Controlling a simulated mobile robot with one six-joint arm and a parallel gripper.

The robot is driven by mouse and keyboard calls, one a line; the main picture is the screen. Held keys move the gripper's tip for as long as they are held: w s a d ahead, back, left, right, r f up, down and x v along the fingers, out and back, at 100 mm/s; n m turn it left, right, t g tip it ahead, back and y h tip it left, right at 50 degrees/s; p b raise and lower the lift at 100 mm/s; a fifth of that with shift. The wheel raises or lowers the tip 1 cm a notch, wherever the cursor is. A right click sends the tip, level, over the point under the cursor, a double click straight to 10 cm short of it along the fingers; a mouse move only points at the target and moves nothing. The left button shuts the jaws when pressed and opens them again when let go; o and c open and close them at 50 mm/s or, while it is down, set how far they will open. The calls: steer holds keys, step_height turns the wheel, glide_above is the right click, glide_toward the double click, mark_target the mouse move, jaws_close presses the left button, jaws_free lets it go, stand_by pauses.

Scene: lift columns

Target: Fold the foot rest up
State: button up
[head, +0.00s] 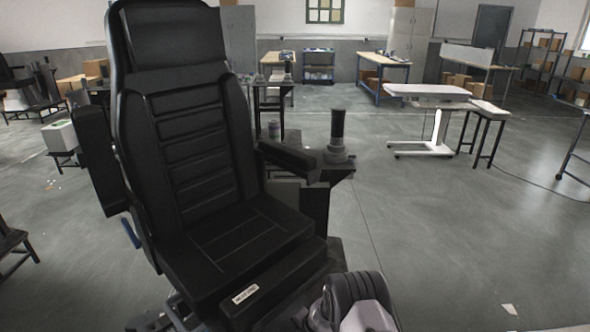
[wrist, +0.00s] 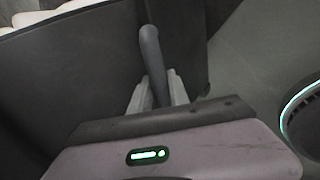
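The black chair (head: 195,150) stands left of centre in the head view, its seat facing the lower right. A dark padded panel (head: 285,283) with a white label hangs below the seat's front edge; I take it for the foot rest. In the wrist view a grey rounded bar (wrist: 150,50) rises in front of a large dark panel (wrist: 85,60). My gripper (wrist: 157,82) has one finger on each side of this bar and looks closed on it. The fingertips and contact are partly hidden. In the head view the fingers are not visible.
A black armrest (head: 288,156) and a side console with a dark joystick (head: 338,130) stand right of the seat. A blue lever (head: 130,233) is at the chair's left. A white wheeled table (head: 428,92) stands farther back. The floor at right is open.

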steer(key=shift+o, duration=1.1)
steer(key=p+v, duration=0.5)
steer(key=v, duration=0.4)
steer(key=shift+s, duration=0.1)
